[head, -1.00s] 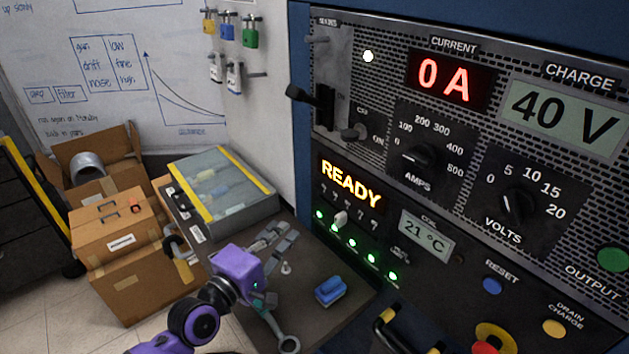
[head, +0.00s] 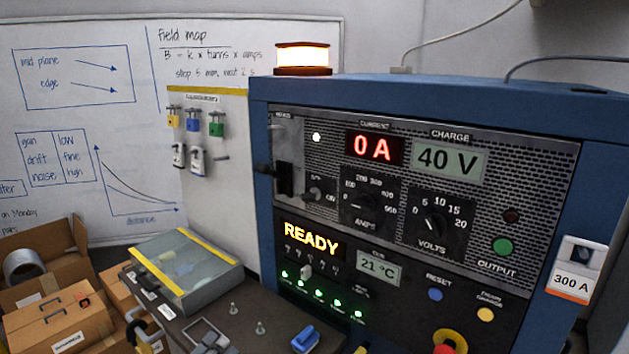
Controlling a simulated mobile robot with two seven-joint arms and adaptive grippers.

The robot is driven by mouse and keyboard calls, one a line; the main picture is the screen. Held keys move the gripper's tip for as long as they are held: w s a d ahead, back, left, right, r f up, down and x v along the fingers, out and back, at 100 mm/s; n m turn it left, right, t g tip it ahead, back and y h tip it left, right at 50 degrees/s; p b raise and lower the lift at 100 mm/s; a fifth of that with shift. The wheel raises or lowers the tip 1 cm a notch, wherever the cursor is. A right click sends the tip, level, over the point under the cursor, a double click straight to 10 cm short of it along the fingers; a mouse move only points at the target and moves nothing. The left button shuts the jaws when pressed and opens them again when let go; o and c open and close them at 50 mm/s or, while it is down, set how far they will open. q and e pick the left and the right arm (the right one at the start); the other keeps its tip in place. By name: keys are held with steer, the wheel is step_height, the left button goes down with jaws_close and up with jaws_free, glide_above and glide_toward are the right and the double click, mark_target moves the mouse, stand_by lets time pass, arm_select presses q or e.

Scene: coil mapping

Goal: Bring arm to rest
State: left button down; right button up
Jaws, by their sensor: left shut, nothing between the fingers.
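My right gripper is not in view.
The blue power cabinet (head: 420,95) fills the right, its display reading READY and 0 A. On the bench are a clear-lidded case (head: 187,268), small metal pegs (head: 260,328) and a blue object (head: 305,338). Cardboard boxes (head: 58,318) stand at left. A lit beacon (head: 302,58) tops the cabinet.

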arm_select(q)
steer(key=s+f+m+g+y+p, duration=0.1)
steer(key=s+f+m+g, duration=0.1)
steer(key=s+f+m, duration=0.3)
steer(key=s+f+m+g+y, duration=0.1)
steer(key=s+f+m+y, duration=0.15)
steer(key=f, duration=0.55)
steer(key=s+f+g+p, duration=0.1)
steer(key=s+f, duration=0.2)
steer(key=s, duration=0.5)
steer(key=s+f+m+g+y, duration=0.1)
steer(key=s+f, duration=0.3)
steer(key=s, duration=0.5)
steer(key=s+f+m+g+p, duration=0.1)
steer(key=s+f, duration=0.3)
steer(key=s, duration=0.4)
steer(key=shift+s+f+g+p, duration=0.25)
steer(key=shift+g+p, duration=0.05)
steer(key=shift+g, duration=0.6)
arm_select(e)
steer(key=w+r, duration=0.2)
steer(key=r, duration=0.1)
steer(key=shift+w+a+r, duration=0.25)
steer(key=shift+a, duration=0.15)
arm_select(q)
steer(key=shift+y, duration=0.25)
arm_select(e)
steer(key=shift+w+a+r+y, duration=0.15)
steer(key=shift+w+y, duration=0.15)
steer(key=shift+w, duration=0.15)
